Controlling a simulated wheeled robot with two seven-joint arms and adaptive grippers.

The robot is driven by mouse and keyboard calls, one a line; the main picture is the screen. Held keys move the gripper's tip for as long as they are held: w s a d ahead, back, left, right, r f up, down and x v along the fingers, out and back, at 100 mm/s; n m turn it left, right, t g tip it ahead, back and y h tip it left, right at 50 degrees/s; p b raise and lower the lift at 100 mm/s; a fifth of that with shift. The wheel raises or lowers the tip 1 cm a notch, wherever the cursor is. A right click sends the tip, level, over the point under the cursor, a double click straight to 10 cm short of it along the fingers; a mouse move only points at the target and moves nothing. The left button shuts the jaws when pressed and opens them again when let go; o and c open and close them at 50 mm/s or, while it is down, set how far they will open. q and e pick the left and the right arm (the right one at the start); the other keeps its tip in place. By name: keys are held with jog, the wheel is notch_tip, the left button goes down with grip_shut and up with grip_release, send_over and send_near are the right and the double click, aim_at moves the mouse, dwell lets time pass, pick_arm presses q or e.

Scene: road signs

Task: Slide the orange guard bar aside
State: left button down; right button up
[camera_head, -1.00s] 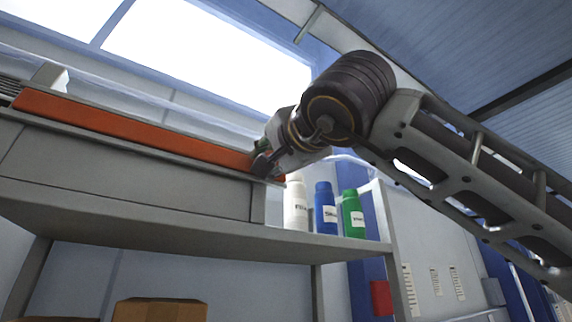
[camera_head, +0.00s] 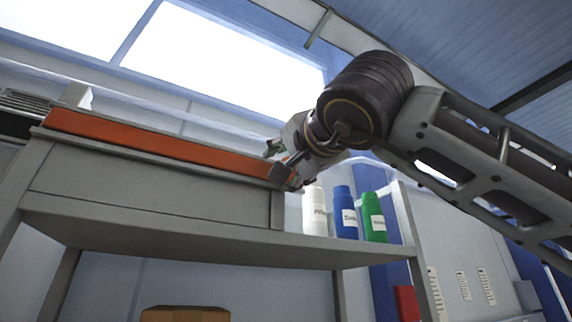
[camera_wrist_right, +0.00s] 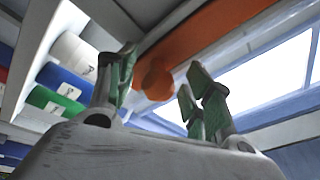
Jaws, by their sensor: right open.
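The orange guard bar (camera_head: 160,147) runs along the top front edge of a grey shelf unit, in the head view's left half. My right gripper (camera_head: 277,160) is at the bar's right end. In the right wrist view, the open green-padded fingers of the gripper (camera_wrist_right: 160,68) stand on either side of a round orange knob (camera_wrist_right: 155,82), with the orange bar (camera_wrist_right: 195,32) behind it. The fingers look apart from the knob; exact contact cannot be told. My left gripper is not in view.
White (camera_head: 315,212), blue (camera_head: 345,212) and green (camera_head: 373,217) bottles stand on the grey shelf (camera_head: 170,235) just below and right of my right gripper. A brown box (camera_head: 185,314) is underneath. A bright window (camera_head: 220,55) lies behind.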

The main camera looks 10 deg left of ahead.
jog(key=shift+v, duration=0.75)
jog(key=v, duration=1)
jog(key=shift+s, duration=0.25)
jog(key=shift+w+f, duration=0.1)
jog(key=shift+f, duration=0.1)
